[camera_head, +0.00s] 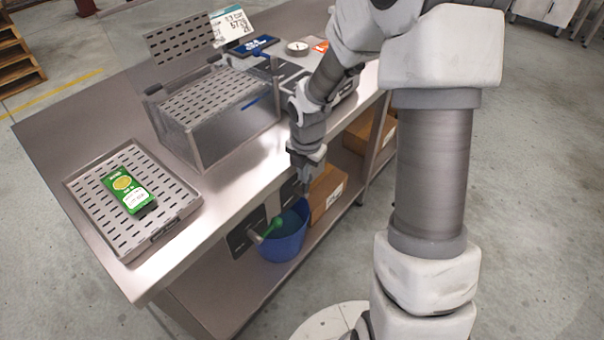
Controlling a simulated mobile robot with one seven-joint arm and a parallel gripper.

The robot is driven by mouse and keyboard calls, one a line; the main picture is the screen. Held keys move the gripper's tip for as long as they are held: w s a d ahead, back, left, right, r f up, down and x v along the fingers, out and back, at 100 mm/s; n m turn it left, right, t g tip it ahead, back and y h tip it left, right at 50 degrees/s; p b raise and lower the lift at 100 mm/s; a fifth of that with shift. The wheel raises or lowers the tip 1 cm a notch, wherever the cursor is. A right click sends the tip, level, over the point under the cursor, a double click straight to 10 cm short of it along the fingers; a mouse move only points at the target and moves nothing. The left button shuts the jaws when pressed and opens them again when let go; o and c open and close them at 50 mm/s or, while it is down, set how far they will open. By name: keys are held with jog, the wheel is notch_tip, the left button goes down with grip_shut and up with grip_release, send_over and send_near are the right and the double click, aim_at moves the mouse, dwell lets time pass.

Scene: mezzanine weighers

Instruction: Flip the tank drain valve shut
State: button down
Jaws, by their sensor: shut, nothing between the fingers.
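The tank (235,137) is a clear-walled box with a slotted metal top, standing on the steel table. The drain valve shows as a green handle (270,229) below the table's front edge, sticking out from a dark plate (246,232). The handle lies over the blue bucket (287,246) in the picture. My gripper (307,188) is shut and empty, pointing down just off the table's front edge. It is above and to the right of the green handle, apart from it. A second dark plate beside the gripper is partly hidden.
A slotted tray (165,225) with a green packet (130,190) sits at the table's near left. Cardboard boxes (326,194) stand on the lower shelf behind the bucket. A raised slotted lid (180,40), a display and a round dial are at the back.

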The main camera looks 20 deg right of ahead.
jog(key=shift+r+p, duration=0.1)
jog(key=shift+p, duration=0.2)
jog(key=shift+w+d+p, duration=0.15)
jog(key=shift+d+p, duration=0.1)
jog(key=shift+p, duration=0.4)
